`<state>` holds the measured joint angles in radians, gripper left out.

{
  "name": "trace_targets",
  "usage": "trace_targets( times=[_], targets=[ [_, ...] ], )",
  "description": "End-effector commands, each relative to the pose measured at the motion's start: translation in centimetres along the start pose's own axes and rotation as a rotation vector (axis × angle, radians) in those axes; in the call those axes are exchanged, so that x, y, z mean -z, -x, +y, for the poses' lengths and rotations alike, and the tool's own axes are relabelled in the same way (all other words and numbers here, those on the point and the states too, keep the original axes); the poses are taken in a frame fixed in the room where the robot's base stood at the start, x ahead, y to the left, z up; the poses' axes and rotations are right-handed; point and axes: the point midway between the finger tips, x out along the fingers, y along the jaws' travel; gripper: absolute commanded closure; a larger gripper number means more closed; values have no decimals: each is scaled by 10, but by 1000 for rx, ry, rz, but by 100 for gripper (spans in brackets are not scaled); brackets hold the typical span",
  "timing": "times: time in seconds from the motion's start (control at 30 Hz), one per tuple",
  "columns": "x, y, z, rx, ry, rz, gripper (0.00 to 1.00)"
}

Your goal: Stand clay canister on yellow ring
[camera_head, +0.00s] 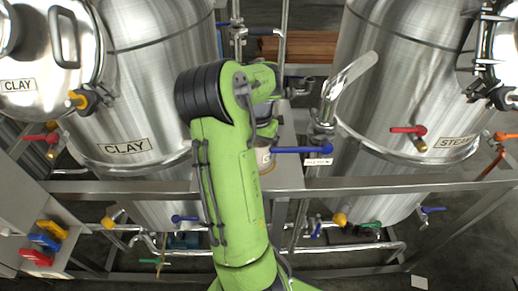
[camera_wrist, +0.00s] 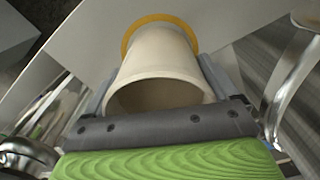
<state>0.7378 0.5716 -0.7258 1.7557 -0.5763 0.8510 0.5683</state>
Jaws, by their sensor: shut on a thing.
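The canister (camera_wrist: 158,62), cream-coloured and tapering away from the camera, fills the middle of the wrist view with its open end toward me. My gripper (camera_wrist: 157,84) is shut on it, with a grey finger on each side. The yellow ring (camera_wrist: 160,17) shows around the far end of the canister on a pale flat surface. Whether the canister touches the surface is hard to tell. In the head view, a small part of the canister (camera_head: 264,157) shows beside my green arm, which hides the rest.
Steel tanks labelled CLAY (camera_head: 125,120) and STEAM (camera_head: 375,100) stand either side of my arm. A blue valve handle (camera_head: 300,150) is close to the canister on the right. A metal rail (camera_head: 400,187) runs across the front.

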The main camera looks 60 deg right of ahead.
Motion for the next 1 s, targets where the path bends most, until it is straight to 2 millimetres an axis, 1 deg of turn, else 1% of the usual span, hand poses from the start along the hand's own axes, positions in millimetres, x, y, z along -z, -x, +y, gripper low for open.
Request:
trace_targets(
  times=[0.07,0.2,0.23,0.3,0.53,0.63,0.67,0.9,1.0],
  targets=[
    [0,1,0,1,0,1,62],
    [0,-3,0,1,0,1,62],
    [0,-3,0,0,0,0,9],
    [0,-2,0,0,0,0,0],
    [0,0,0,0,0,0,0],
    [1,12,0,2,0,2,0],
    [1,18,0,3,0,4,0],
    [1,85,0,3,-1,4,0],
    [1,106,0,2,0,2,0]
  ],
)
